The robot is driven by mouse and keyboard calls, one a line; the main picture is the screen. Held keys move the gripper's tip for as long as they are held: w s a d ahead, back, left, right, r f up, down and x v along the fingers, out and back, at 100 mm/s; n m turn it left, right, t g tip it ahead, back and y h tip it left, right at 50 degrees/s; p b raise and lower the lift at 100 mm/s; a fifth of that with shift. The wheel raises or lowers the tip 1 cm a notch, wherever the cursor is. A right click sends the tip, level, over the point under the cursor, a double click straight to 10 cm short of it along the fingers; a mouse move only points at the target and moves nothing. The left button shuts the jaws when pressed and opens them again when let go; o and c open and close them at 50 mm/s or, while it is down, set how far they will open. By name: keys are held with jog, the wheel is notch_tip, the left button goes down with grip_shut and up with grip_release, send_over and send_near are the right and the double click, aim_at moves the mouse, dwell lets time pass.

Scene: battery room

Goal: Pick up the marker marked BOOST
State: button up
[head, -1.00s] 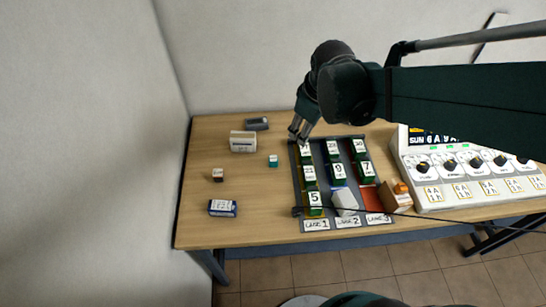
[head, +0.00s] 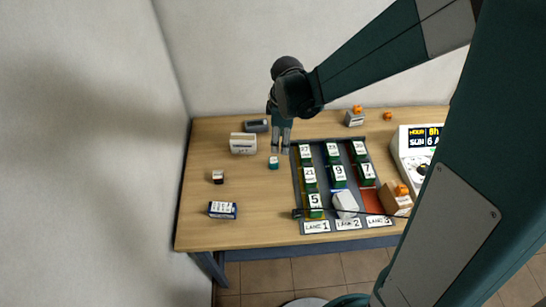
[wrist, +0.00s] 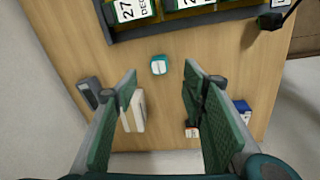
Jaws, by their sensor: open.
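No lettering reading BOOST can be made out in either view. A small teal block with a white top (head: 273,162) stands alone on the table, left of the lane tray; it also shows in the wrist view (wrist: 158,65), ahead of and between my fingertips. A small dark block with a pale label (head: 218,176) sits further left; its print is too small to read, and it shows partly behind a finger in the wrist view (wrist: 192,132). My gripper (head: 281,151) is open and empty, pointing down above the table close to the teal block; the wrist view shows its spread fingers (wrist: 161,72).
The lane tray (head: 326,182) with several numbered green blocks and a cable across its front lies close on the right. A cream box (head: 243,143), a dark grey box (head: 256,126) and a blue-white box (head: 223,209) stand left. A control panel (head: 415,145) is far right.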

aim_at(273, 160)
jog(key=a+f+n, duration=0.1)
jog(key=f, duration=0.1)
jog(key=w+a+f+n, duration=0.1)
jog(key=f, duration=0.1)
jog(key=f+g, duration=0.1)
jog(key=f, duration=0.1)
jog(key=shift+w+a+f+n, duration=0.35)
jog(key=shift+a+f+n, duration=0.05)
jog(key=shift+f, duration=1.3)
jog(key=shift+w+f, duration=0.15)
jog(key=shift+f, duration=2.45)
jog(key=c, duration=0.9)
